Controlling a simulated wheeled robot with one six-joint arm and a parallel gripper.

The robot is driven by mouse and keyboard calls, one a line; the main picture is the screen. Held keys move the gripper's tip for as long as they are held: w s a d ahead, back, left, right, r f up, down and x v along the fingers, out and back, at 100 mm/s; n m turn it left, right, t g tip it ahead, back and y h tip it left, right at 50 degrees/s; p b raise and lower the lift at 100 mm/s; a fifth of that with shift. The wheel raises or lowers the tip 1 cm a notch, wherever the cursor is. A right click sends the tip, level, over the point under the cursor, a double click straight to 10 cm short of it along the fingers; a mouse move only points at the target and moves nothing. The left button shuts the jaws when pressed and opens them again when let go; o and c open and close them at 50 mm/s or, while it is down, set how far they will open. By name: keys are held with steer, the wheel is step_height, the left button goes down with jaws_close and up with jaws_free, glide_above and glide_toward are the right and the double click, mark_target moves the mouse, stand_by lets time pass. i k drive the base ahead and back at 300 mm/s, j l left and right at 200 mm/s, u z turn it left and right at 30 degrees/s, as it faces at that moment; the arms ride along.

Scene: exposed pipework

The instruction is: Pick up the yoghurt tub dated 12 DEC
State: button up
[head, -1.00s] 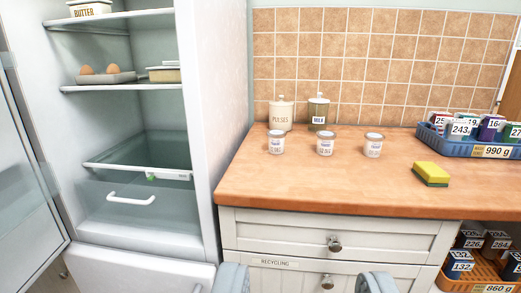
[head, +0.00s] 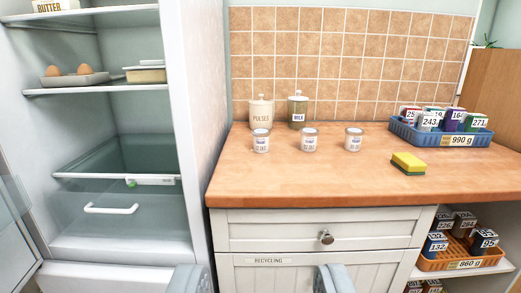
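Three small white yoghurt tubs with grey lids stand upright in a row on the wooden worktop: the left tub (head: 261,141), the middle tub (head: 309,140) and the right tub (head: 354,140). Each has a date label on its front, but the print is too small for me to tell surely which reads 12 DEC. My gripper (head: 260,281) shows at the bottom edge as two grey fingers set wide apart. It is open with nothing between the fingers, well short of the tubs and in front of the drawers.
A pulses canister (head: 261,111) and a milk canister (head: 298,111) stand behind the tubs. A sponge (head: 408,163) and a blue crate (head: 440,138) of boxes are to the right. An open fridge (head: 110,150) stands left. The worktop before the tubs is clear.

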mark_target(262, 136)
steer(key=i+l, duration=1.05)
steer(key=l, duration=0.15)
steer(key=j+u, duration=0.05)
